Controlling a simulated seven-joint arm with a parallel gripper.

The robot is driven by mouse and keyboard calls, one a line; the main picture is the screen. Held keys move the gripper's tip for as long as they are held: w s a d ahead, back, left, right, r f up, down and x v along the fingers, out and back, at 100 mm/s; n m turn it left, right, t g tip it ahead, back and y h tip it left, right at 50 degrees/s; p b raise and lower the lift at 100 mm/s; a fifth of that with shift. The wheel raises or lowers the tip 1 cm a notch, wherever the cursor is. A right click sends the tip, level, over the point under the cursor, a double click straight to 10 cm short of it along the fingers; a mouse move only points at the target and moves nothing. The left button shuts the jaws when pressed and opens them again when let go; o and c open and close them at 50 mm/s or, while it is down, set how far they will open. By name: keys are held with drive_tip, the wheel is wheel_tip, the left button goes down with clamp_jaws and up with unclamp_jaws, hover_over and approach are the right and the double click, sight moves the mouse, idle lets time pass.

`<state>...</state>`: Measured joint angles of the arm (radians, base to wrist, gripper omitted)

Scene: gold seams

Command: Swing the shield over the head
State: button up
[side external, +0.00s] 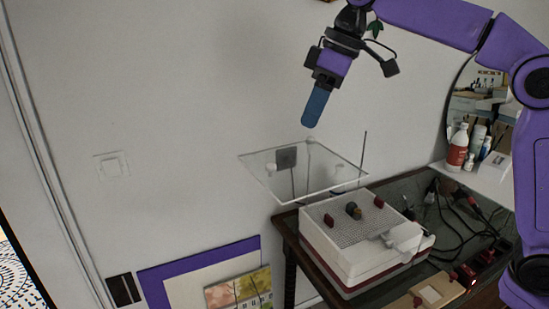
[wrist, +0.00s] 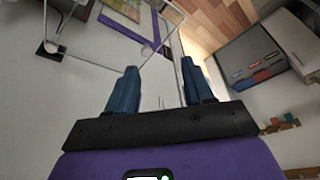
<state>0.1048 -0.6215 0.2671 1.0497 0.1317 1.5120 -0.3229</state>
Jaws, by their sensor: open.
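The shield appears to be a clear, pale-edged flat panel (side external: 322,178), which stands out to the left of and above a white box-shaped machine (side external: 352,228). A dark square patch shows at the panel's far side. My gripper (side external: 312,122) hangs above the panel's far edge, fingers pointing down, apart from it as far as I can tell. In the wrist view my gripper (wrist: 155,68) has its two blue fingers spread with nothing between them. Clear panel edges (wrist: 46,22) show beyond the fingers there. I cannot tell which part is the head.
The machine has red and brown knobs on top and a white part at its front right. A thin upright rod (side external: 363,155) rises behind it. Cables (side external: 458,212) and bottles (side external: 458,148) are to the right. A purple-framed picture (side external: 190,270) is low on the left.

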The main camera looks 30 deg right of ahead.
drive_tip(key=w+r, duration=0.3)
drive_tip(key=w, duration=0.1)
drive_tip(key=t, duration=0.1)
approach(271, 165)
drive_tip(key=x, duration=0.8)
clamp_jaws()
